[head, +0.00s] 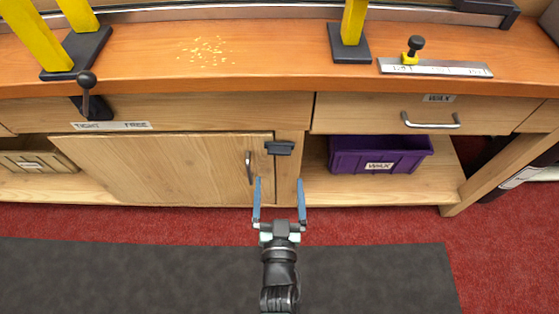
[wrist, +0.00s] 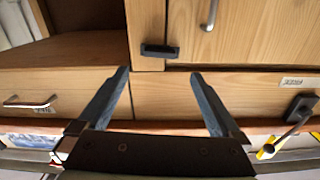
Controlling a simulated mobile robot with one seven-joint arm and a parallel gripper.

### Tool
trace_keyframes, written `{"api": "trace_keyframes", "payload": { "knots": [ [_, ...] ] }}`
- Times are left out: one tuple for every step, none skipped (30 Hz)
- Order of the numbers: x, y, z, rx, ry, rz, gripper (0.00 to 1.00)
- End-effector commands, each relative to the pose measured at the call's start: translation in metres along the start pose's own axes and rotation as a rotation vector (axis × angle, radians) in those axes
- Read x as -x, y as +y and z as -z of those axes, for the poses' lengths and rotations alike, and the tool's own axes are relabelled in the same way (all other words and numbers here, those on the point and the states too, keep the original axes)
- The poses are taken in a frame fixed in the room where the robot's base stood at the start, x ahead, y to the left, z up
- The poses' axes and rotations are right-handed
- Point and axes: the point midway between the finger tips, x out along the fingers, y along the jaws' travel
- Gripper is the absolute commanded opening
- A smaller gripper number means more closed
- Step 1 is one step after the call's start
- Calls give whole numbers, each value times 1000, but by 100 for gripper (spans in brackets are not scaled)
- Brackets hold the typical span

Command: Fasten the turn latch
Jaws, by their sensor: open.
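The turn latch (head: 280,148) is a small dark block on the wooden post right of the cabinet door (head: 165,170), near the door's top right corner. It lies about level, and its left end appears to reach over the door's edge. The door looks shut and has a metal handle (head: 249,168). In the wrist view, which is upside down, the latch (wrist: 160,51) spans the seam between post and door. My gripper (head: 279,181) is open and empty, its two blue fingers pointing at the cabinet just below the latch in the head view; no contact shows.
A drawer (head: 365,113) with a metal handle is at upper right, above a purple bin (head: 378,155) on an open shelf. A black-knobbed lever (head: 87,90) projects at left by a label. The bench top (head: 270,60) overhangs. The floor mat (head: 100,270) is clear.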

Motion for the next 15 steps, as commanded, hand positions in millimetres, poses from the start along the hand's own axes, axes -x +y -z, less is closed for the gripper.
{"api": "trace_keyframes", "payload": {
  "knots": [
    [-13, 2, -3, 2, 5, -1, 100],
    [-20, 2, -3, 1, 6, -1, 100],
    [-28, 2, -3, 2, 5, -2, 100],
    [-34, 2, -4, 2, 5, -1, 100],
    [-41, 2, -4, 2, 5, -2, 100],
    [-48, 2, -4, 2, 5, -1, 100],
    [-54, 2, -4, 2, 5, -1, 100],
    [-58, 2, -4, 2, 4, -1, 100],
    [-62, 2, -4, 1, 4, -2, 100],
    [-65, 2, -4, 1, 3, -2, 100],
    [-68, 2, -3, 2, 4, -1, 100],
    [-72, 1, -2, 1, 3, -1, 100],
    [-73, 1, -2, 1, 2, -1, 100],
    [-75, 1, -2, 1, 2, -1, 100],
    [-77, 1, -2, 1, 2, -2, 100]
  ]
}}
